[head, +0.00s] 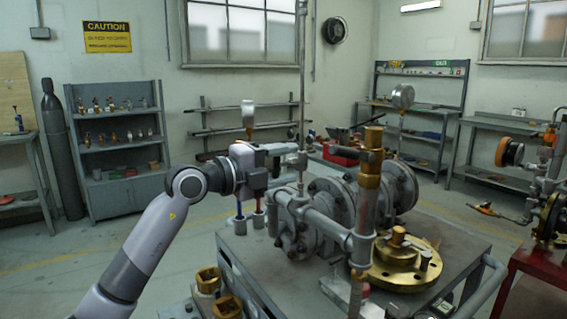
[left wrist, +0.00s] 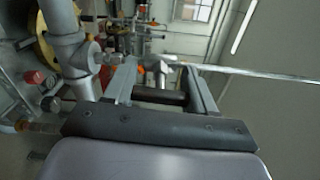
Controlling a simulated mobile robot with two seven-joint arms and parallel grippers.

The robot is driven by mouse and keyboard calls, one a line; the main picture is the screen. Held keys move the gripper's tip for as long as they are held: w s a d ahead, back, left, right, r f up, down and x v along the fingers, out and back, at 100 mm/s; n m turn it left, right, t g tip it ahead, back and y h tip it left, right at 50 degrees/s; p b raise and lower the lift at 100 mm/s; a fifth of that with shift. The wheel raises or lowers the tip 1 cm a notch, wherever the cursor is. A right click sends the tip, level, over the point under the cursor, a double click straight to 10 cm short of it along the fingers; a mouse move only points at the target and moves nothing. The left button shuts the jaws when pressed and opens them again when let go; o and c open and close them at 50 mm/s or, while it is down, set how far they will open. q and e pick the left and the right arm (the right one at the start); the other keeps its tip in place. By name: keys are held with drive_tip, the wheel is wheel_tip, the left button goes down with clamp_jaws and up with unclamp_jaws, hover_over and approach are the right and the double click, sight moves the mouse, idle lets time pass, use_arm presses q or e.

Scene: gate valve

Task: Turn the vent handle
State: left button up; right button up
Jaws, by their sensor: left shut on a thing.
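The grey flanged valve assembly (head: 333,200) stands on a metal cart, with a thin vertical rod (head: 301,90) rising from its near-left side. My left gripper (head: 298,157) reaches in from the left, level, with its fingers at that rod's lower part. In the left wrist view, the left gripper (left wrist: 160,70) has its two fingers on either side of a small grey fitting, which I take for the vent handle (left wrist: 157,66). It is shut on that handle. In the head view the fingers mostly hide the handle, so its angle is unclear. My right gripper is not in view.
A brass-topped post (head: 371,170) and a brass flange (head: 400,275) stand on the cart (head: 445,240), right of the gripper. Brass fittings (head: 208,280) sit at the cart's front left. A red stand with pipework (head: 548,165) is at the right. Floor at the left is open.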

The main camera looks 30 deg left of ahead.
sight(273, 167)
use_arm(q)
drive_tip(key=o, duration=1)
drive_tip(key=shift+a, duration=0.1)
drive_tip(key=shift+o, duration=0.2)
drive_tip(key=b+v, duration=0.1)
drive_tip(key=v, duration=0.4)
drive_tip(key=shift+s+f, duration=0.1)
drive_tip(key=shift+s, duration=0.1)
drive_tip(key=shift+b+v, duration=0.4)
drive_tip(key=shift+v, duration=0.55)
drive_tip(key=shift+w, duration=0.1)
